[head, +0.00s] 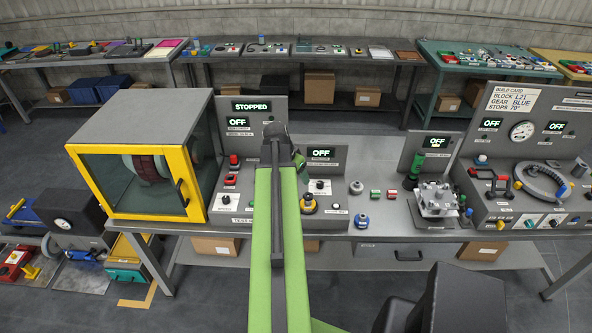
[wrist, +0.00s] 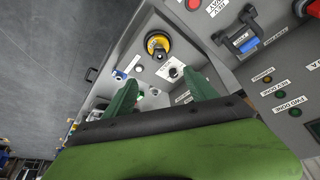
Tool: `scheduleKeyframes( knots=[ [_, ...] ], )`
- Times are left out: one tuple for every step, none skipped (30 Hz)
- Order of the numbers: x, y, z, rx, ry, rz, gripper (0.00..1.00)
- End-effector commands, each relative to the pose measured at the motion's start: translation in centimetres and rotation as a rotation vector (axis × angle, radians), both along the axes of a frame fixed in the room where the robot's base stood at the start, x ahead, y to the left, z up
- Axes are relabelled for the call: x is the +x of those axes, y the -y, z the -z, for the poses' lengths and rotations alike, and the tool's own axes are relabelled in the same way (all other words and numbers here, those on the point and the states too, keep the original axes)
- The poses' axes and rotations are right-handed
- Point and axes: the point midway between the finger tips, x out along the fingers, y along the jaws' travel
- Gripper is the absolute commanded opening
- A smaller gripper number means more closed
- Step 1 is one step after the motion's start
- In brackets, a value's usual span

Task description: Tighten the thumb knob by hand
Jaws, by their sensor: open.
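I cannot tell for certain which part is the thumb knob. A yellow round knob with a dark centre (head: 308,204) stands on the middle bench, just right of my arm in the head view. It also shows in the wrist view (wrist: 157,44), beyond my fingertips. A small black knob on a white plate (wrist: 173,72) lies between my fingers' lines of reach in the wrist view; it also shows in the head view (head: 319,185). My gripper (wrist: 162,82) is open, its two green fingers apart with nothing between them. My arm mostly hides the gripper in the head view.
A yellow-framed guard box (head: 130,215) stands left on the bench. A metal fixture with a green handle (head: 437,200) and a control panel (head: 520,170) stand to the right. Small parts, including a blue and white one (head: 361,220), sit between.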

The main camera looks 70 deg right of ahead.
Motion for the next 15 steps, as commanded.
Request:
scheduleKeyframes(
  knots=[
    [-0.4,0.3,-0.1,-0.003,0.002,0.011,0.66],
    [-0.5,0.3,-0.1,-0.004,0.001,0.013,0.66],
    [-0.5,0.3,-0.1,-0.005,0.001,0.014,0.66],
    [-0.5,0.3,0.0,-0.004,0.002,0.014,0.66],
    [-0.5,0.3,0.1,-0.004,0.001,0.013,0.66],
    [-0.5,0.3,0.3,-0.004,0.002,0.013,0.66],
    [-0.5,0.4,0.4,-0.004,0.002,0.012,0.66],
    [-0.5,0.4,0.7,-0.004,0.002,0.012,0.66],
    [-0.5,0.6,1.1,-0.004,0.002,0.012,0.66],
    [-0.5,0.7,1.4,-0.004,0.001,0.011,0.66],
    [-0.5,0.8,1.8,-0.004,0.001,0.011,0.66],
    [-0.6,1.0,2.4,-0.004,0.001,0.011,0.66],
    [-0.6,1.2,3.0,-0.004,0.001,0.011,0.66],
    [-0.7,1.4,3.5,-0.003,0.002,0.011,0.66],
    [-0.7,1.7,4.3,-0.003,0.002,0.012,0.66]
  ],
)
